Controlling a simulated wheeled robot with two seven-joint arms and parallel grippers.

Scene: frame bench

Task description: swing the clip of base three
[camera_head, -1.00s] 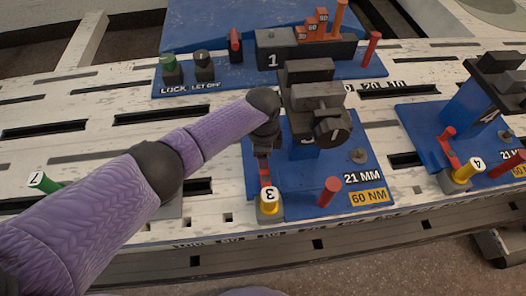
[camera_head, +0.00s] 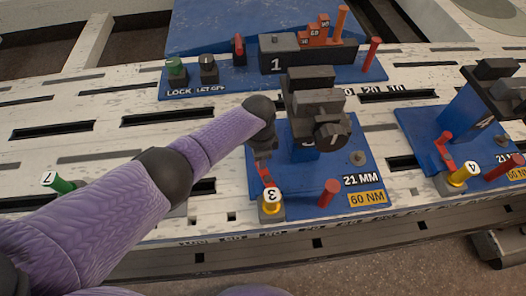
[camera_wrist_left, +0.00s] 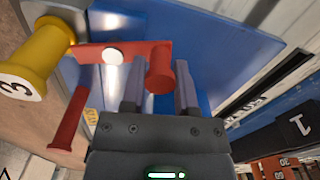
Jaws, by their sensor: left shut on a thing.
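The red clip (camera_head: 266,177) of base three runs from the yellow post marked 3 (camera_head: 271,207) toward the back of its blue base plate (camera_head: 302,200). The left wrist view shows the clip (camera_wrist_left: 92,53) as a flat red bar with a round red knob (camera_wrist_left: 159,72) at its free end. My left gripper (camera_head: 262,156) is at that free end, with one finger on each side of the knob in the left wrist view (camera_wrist_left: 160,84). It is shut on the knob, which my arm partly hides in the head view. My right gripper is not in view.
A dark clamp block (camera_head: 318,105) stands on base three, close right of my gripper. A red peg (camera_head: 328,193) stands at the plate's front. Base four (camera_head: 425,140) is to the right. A board with block 1 (camera_head: 277,64) lies behind. A green peg marked 7 (camera_head: 60,184) is left.

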